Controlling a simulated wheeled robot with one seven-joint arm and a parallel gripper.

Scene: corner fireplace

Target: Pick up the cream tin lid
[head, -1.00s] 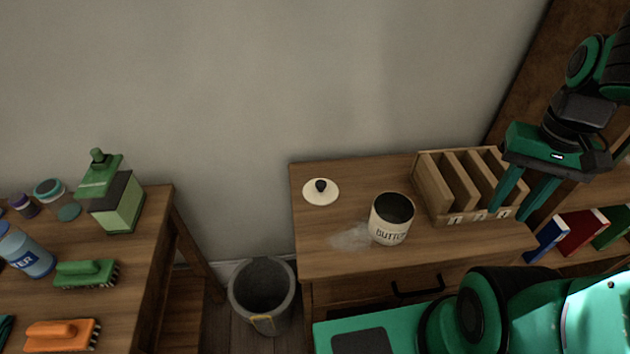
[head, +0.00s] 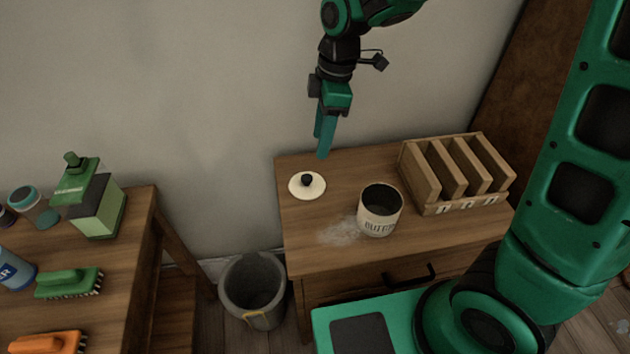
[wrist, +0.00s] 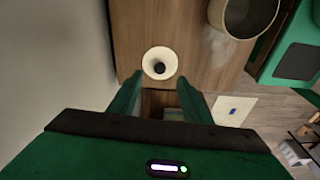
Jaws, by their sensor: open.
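The cream tin lid (head: 296,188) is a round disc with a dark knob, lying knob-up near the back left of the small wooden cabinet top. It also shows in the wrist view (wrist: 150,60), ahead of the fingertips. My gripper (head: 322,150) is open and empty, pointing down above the cabinet's back edge, a little to the right of the lid and above it. In the wrist view my gripper's fingers (wrist: 162,88) stand apart with nothing between them. The cream butter tin (head: 380,213) stands upright and uncovered to the right of the lid.
A wooden slotted rack (head: 420,177) stands at the right of the cabinet top (head: 305,250). A pale powdery patch (head: 338,232) lies left of the tin. A wall is close behind. A grey bin (head: 232,290) stands on the floor, beside a table with bottles and brushes at left.

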